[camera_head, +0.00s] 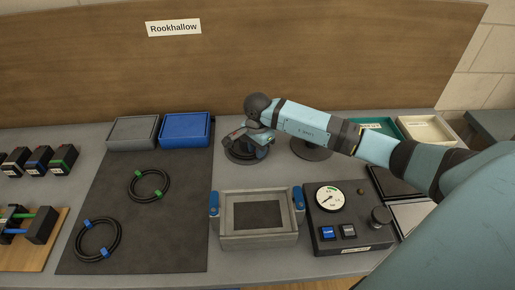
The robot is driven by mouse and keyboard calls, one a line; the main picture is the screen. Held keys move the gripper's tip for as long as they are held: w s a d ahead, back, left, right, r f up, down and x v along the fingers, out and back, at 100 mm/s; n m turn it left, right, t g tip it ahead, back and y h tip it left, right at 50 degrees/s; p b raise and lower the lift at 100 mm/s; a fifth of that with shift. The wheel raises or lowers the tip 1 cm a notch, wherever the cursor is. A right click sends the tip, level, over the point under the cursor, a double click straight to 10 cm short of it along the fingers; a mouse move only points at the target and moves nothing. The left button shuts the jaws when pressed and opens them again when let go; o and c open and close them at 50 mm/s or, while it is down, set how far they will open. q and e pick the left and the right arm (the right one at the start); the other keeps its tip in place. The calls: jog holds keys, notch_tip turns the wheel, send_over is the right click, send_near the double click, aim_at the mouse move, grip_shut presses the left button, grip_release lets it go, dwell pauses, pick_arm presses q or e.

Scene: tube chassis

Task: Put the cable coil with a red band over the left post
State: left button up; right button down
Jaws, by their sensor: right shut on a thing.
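My right gripper (249,141) is at the back of the bench, over a dark round base (238,158) that looks like the left post's foot. It is shut on a dark thing with a small reddish patch, which appears to be the cable coil with a red band (236,134). The wrist and fingers hide most of it and the left post, so I cannot tell whether the coil is around the post. A second dark round base (312,153) stands to the right, its post hidden behind my arm. My left gripper is not in view.
A dark mat (150,240) holds a coil with green bands (148,186) and a coil with blue bands (98,240). A grey tray (133,133) and a blue tray (185,130) stand behind. A grey framed box (228,243) and a gauge box (320,238) stand in front of the bases.

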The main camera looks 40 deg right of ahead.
jog(key=shift+f, duration=0.3)
jog(key=c, duration=1.2)
grip_release()
jog(key=shift+c, duration=0.2)
jog(key=shift+r, duration=0.15)
jog(key=shift+r+p, duration=1.05)
jog(key=shift+r, duration=1.25)
notch_tip(320, 180, up, 6)
jog(key=p, duration=0.3)
jog(key=shift+s+a, duration=0.1)
